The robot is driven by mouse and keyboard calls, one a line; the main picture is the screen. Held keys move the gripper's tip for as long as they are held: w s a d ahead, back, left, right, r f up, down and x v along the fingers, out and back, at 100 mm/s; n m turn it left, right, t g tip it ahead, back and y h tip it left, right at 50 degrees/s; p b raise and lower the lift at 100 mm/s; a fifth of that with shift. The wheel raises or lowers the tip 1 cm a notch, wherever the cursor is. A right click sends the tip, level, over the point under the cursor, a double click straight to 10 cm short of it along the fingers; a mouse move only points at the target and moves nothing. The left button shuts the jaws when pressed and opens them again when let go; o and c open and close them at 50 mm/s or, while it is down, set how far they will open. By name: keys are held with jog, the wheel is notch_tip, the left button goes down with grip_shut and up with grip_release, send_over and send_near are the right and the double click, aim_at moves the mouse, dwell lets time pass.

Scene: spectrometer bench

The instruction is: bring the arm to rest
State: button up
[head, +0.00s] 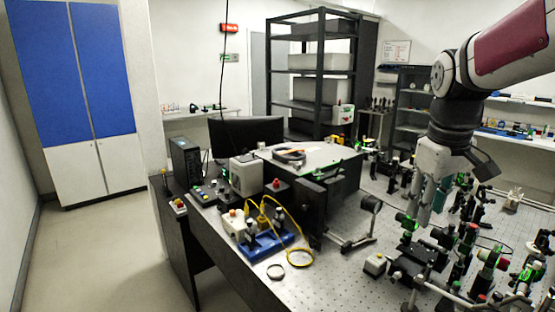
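My arm comes in from the upper right of the head view and bends down at a dark joint. My gripper (426,214) hangs from it, pointing down over the optical bench (335,268), among black and green optic mounts. The fingers look close together, but they are small and partly blend with the parts behind. I cannot tell whether they are open or shut, or whether they touch anything. No held thing can be made out.
Crowded optic mounts (487,262) stand right of and below my gripper. A lens on a post (370,204) stands to its left. The left floor is clear.

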jog(key=s+a+m+t, duration=0.1)
jog(key=s+a, duration=0.2)
jog(key=s, duration=0.3)
jog(key=s+a+f+m+t, duration=0.1)
jog(key=s+a, duration=0.2)
jog(key=s, duration=0.4)
jog(key=s+a+f+m+t+y, duration=0.1)
jog(key=s+a+m, duration=0.1)
jog(key=s, duration=0.5)
jog(key=shift+a, duration=0.6)
jog(key=shift+w, duration=0.1)
